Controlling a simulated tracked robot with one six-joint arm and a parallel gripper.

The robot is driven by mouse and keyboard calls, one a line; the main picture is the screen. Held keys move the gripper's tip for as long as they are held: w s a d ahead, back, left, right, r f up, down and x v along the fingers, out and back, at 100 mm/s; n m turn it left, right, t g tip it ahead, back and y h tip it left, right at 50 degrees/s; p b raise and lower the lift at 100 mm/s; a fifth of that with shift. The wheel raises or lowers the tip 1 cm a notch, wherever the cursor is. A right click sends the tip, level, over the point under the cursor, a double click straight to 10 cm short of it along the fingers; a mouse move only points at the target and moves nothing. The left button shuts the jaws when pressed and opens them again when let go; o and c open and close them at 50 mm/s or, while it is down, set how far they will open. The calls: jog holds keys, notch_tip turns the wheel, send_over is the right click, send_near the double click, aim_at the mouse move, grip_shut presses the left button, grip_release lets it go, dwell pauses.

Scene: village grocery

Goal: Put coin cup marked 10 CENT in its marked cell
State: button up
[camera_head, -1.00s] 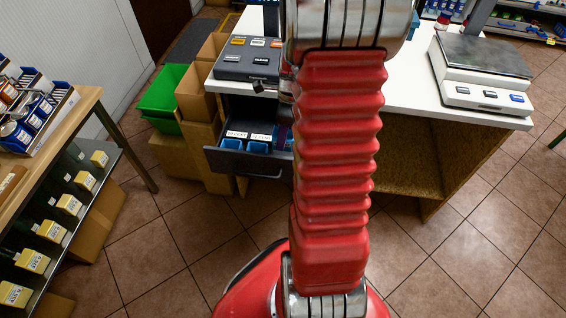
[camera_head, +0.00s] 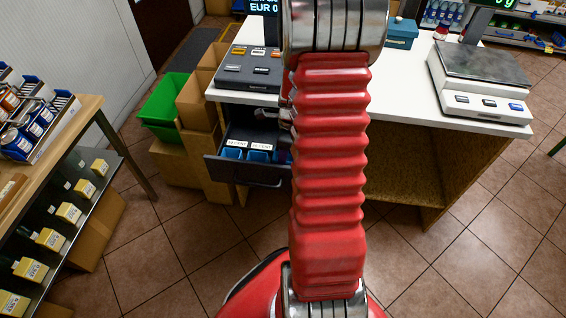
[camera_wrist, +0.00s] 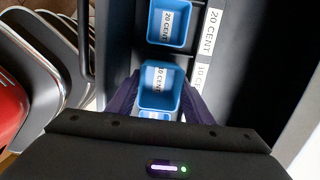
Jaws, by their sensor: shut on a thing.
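The 10 CENT cup (camera_wrist: 158,98), a small blue cup with a white label, is in the wrist view. My gripper (camera_wrist: 160,104) is shut on it, a dark purple finger on each side. The cup is over or in the open drawer (camera_wrist: 238,60), beside a divider label (camera_wrist: 201,78) that seems to read 10 CENT and is partly covered by a finger. Whether the cup touches the drawer floor I cannot tell. The 20 CENT cup (camera_wrist: 169,24) sits in the cell above, beside its 20 CENT label (camera_wrist: 211,32).
The drawer (camera_head: 243,173) sticks out under the white counter (camera_head: 400,90), with blue cups in it. A scale (camera_head: 484,75) stands on the counter's right. A green crate (camera_head: 166,100) and cardboard boxes stand left of the drawer. A goods shelf (camera_head: 75,125) is at far left.

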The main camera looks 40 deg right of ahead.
jog(key=shift+f, duration=1.85)
jog(key=shift+f, duration=0.1)
jog(key=o, duration=1.1)
notch_tip(320, 180, up, 12)
jog(key=s, duration=0.1)
jog(key=shift+d, duration=0.45)
